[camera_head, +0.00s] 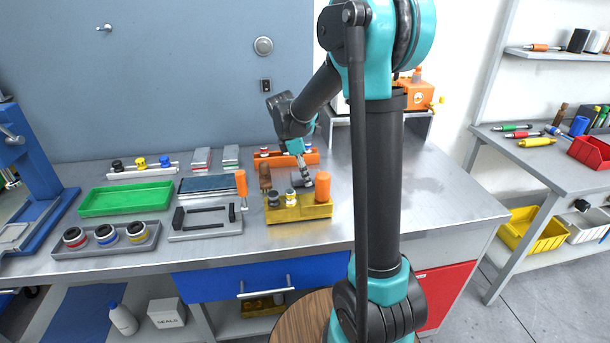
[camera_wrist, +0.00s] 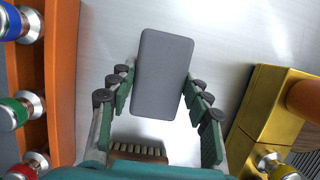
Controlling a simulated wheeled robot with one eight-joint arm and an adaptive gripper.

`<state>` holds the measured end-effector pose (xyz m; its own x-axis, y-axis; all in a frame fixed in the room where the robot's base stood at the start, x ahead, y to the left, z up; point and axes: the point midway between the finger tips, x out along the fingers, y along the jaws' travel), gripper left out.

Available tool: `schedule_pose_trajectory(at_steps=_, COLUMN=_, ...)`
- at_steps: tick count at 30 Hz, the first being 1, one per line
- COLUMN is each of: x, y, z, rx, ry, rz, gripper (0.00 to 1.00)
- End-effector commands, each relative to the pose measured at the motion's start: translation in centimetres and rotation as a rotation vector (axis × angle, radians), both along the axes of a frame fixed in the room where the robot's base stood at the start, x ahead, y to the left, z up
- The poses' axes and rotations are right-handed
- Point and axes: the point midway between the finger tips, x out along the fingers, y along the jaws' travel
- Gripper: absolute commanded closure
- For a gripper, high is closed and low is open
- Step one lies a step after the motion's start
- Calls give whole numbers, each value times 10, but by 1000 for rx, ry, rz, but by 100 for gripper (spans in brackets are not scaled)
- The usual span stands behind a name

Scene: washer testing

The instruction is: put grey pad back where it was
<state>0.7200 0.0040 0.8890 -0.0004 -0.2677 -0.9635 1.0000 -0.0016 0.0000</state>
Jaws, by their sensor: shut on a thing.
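The grey pad (camera_wrist: 160,72) is a flat, rounded rectangle between my fingers in the wrist view. My gripper (camera_wrist: 157,82) is shut on it, with fingers on its left and right sides. In the head view my gripper (camera_head: 306,178) points down over the back of the steel bench, just behind the yellow block. The pad is small and mostly hidden there. The wrist view does not make clear whether the pad touches the bench top.
A yellow block (camera_head: 285,214) with an orange handle (camera_head: 323,186) stands close in front. An orange rack (camera_head: 272,162) with coloured knobs is behind. A wooden brush (camera_head: 265,176) stands to the left. The bench (camera_head: 430,200) is bare to the right.

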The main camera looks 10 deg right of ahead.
Motion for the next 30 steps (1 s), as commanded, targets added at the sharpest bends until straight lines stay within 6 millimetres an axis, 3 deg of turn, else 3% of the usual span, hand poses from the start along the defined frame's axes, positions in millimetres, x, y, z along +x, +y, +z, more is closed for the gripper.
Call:
schedule_pose_trajectory(at_steps=12, x=0, y=0, z=-6, rx=0, ry=0, rz=0, gripper=83)
schedule_pose_trajectory(at_steps=13, x=0, y=0, z=-6, rx=0, ry=0, rz=0, gripper=49)
schedule_pose_trajectory(at_steps=17, x=0, y=0, z=-6, rx=0, ry=0, rz=0, gripper=33)
schedule_pose_trajectory(at_steps=30, x=0, y=1, z=2, rx=0, ry=0, rz=1, gripper=31)
